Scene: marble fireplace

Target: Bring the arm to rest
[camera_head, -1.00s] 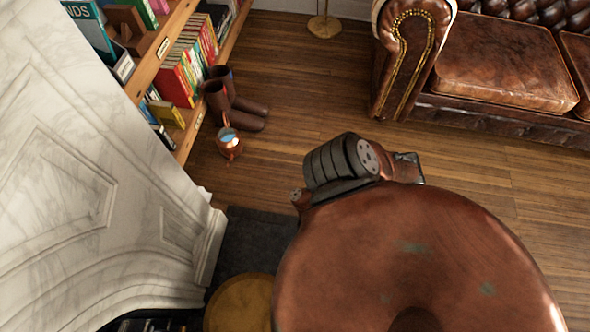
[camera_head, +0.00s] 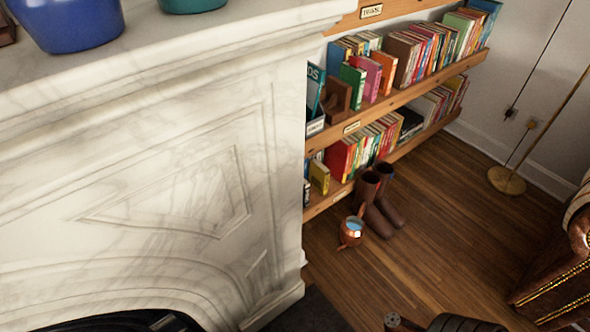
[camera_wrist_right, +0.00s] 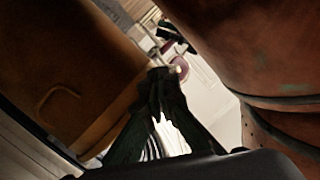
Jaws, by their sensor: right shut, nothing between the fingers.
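My right gripper (camera_wrist_right: 165,78) shows in the right wrist view, with its dark fingers together and nothing held. A brown surface (camera_wrist_right: 75,75) lies to its left and a large reddish-brown curved body (camera_wrist_right: 255,45) to its right, with a bright gap beyond the fingertips. I cannot tell whether it touches either. Neither gripper shows in the head view, and my left gripper is not in view.
In the head view, a marble fireplace (camera_head: 180,190) fills the left, with a blue vase (camera_head: 68,22) on top. A leather sofa (camera_head: 555,265) is at right. The wooden floor (camera_head: 440,215) between is mostly clear.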

